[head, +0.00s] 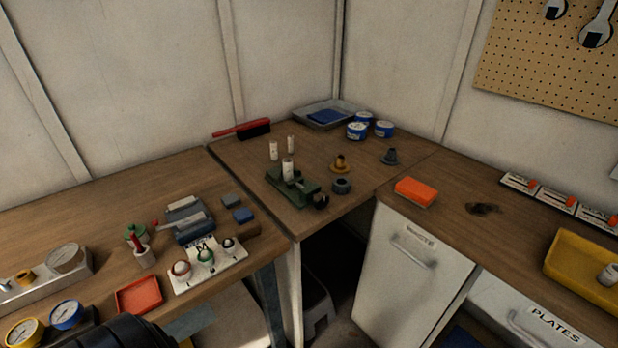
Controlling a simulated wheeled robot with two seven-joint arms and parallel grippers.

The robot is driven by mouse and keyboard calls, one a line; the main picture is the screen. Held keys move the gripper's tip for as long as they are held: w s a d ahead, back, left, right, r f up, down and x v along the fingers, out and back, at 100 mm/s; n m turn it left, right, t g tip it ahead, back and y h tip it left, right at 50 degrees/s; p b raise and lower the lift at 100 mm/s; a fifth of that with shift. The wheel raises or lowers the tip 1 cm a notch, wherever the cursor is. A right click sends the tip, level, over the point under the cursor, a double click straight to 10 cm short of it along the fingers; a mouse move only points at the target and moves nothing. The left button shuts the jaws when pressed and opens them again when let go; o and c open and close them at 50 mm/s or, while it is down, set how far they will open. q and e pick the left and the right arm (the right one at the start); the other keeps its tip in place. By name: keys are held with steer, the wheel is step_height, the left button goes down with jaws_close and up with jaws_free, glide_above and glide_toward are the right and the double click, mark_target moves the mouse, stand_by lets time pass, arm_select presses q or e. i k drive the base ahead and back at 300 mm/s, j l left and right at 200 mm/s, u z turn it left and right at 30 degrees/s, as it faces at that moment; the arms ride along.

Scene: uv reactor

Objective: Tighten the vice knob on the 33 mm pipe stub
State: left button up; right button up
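The green vice (303,188) sits on the corner bench, left of the middle of the view. A pale pipe stub (288,168) stands upright at the vice; whether the jaws touch it is too small to tell. A black knob (321,201) is at the vice's front right end. Two more pale stubs, one on the left (273,151) and one on the right (291,143), stand behind the vice. No stub size can be read. Neither of my grippers is in view.
A dark ring-shaped part (342,186), a brass fitting (340,163) and a grey flanged part (390,157) stand right of the vice. Blue-and-white tins (357,131) and a grey tray (312,113) are behind. An orange block (416,191) lies on the right bench.

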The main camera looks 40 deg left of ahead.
mark_target(319, 200)
steer(key=u, duration=1.25)
